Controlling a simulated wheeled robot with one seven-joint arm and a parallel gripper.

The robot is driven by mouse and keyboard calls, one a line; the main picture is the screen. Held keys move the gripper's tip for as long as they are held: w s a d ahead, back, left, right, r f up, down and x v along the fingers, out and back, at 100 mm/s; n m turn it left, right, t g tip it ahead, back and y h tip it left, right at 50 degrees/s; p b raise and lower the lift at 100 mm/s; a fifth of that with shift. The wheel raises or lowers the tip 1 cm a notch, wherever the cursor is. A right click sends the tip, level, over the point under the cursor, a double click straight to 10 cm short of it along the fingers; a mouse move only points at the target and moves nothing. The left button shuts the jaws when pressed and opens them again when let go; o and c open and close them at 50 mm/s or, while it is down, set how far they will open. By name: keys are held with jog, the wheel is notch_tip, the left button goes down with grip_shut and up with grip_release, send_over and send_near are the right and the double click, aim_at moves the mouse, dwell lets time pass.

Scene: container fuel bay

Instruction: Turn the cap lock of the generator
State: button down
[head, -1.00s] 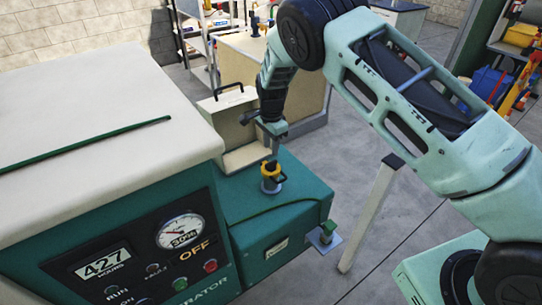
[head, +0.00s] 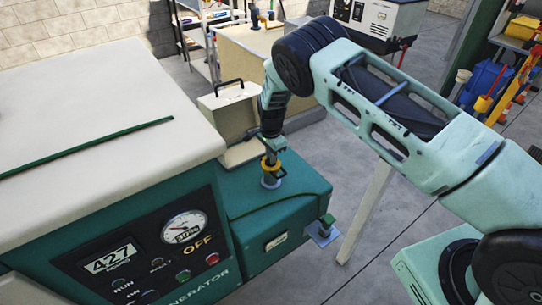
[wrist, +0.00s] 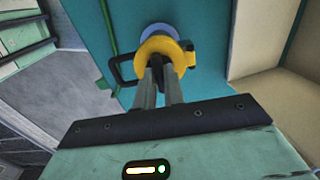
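The generator (head: 110,190) fills the left of the head view, with a white top and a teal front. A yellow fuel cap (head: 265,168) sits on a pale blue neck on its teal side tank. The cap (wrist: 184,50) also shows in the wrist view, with a black loop at its left and a yellow tab at its right. My gripper (head: 272,150) points down at the cap from above. In the wrist view its two fingers (wrist: 162,68) are close together and their tips reach the cap's middle. They hide the lock there, and whether they grip it is unclear.
A beige box with a black handle (head: 228,112) stands just behind the tank. A green cord (head: 270,204) lies across the tank top. A pale post (head: 366,212) leans to the right of the tank. Grey floor (head: 400,215) is open at the right.

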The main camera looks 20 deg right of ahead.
jog(key=shift+f+b, duration=0.1)
jog(key=shift+b, duration=0.25)
jog(key=shift+f+n+b, duration=0.1)
jog(key=shift+n+b, duration=0.6)
jog(key=n+b, duration=0.2)
jog(key=b, duration=0.1)
jog(key=n+b, duration=0.3)
jog(key=n, duration=0.1)
jog(key=n+b, duration=0.2)
jog(key=n, duration=0.1)
jog(key=shift+n+b, duration=0.3)
jog(key=shift+b, duration=0.05)
jog(key=n+b, duration=0.1)
jog(key=n, duration=0.2)
jog(key=shift+n+b, duration=0.3)
jog(key=shift+b, duration=0.1)
jog(key=shift+r+n+b, duration=0.2)
jog(key=shift+n+b, duration=0.3)
jog(key=shift+n, duration=1.1)
